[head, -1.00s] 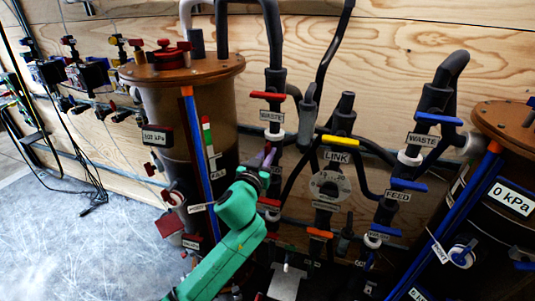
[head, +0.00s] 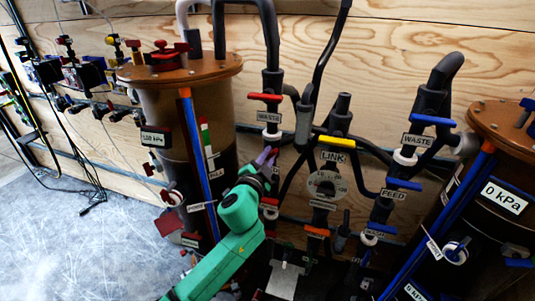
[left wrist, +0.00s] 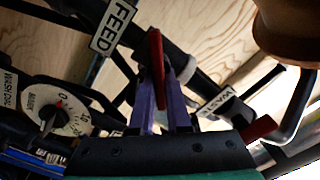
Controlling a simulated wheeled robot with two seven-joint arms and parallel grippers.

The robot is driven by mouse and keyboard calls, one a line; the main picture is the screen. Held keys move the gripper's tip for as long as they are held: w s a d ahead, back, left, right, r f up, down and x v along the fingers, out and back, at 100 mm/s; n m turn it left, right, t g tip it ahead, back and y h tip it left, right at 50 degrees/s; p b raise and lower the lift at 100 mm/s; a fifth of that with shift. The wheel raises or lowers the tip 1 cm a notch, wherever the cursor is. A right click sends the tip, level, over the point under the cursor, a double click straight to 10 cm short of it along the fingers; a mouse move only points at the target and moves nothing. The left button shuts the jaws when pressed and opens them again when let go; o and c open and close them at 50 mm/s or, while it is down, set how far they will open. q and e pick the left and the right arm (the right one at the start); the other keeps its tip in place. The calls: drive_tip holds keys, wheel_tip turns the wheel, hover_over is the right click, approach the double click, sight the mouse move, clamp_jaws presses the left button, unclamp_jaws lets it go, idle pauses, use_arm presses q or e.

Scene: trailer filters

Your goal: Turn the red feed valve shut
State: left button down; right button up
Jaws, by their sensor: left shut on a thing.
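The red feed valve's handle (left wrist: 157,60) shows in the left wrist view as a flat red lever, beside the FEED label (left wrist: 113,27). My left gripper (left wrist: 162,108) has its two purple fingers on either side of the handle and is shut on it. In the head view my left gripper (head: 265,157) reaches the red-side pipes below the red WASTE handle (head: 265,97). There the gripper hides most of the feed valve. My right gripper is not in view.
The red waste handle (left wrist: 259,129) is close to the gripper in the wrist view. The yellow LINK handle (head: 335,142) and dark pipes stand to the right. A brown tank (head: 165,105) stands to the left, and a second tank (head: 500,120) at the far right.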

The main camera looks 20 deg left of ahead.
use_arm(q)
drive_tip(key=m, duration=0.4)
drive_tip(key=shift+d+f+m+p, duration=0.15)
drive_tip(key=shift+f+m+p, duration=0.15)
drive_tip(key=shift+p, duration=0.05)
drive_tip(key=shift+f+m, duration=0.15)
drive_tip(key=shift+m, duration=0.8)
drive_tip(key=shift+f+m, duration=0.1)
drive_tip(key=shift+m, duration=0.85)
drive_tip(key=c, duration=0.9)
unclamp_jaws()
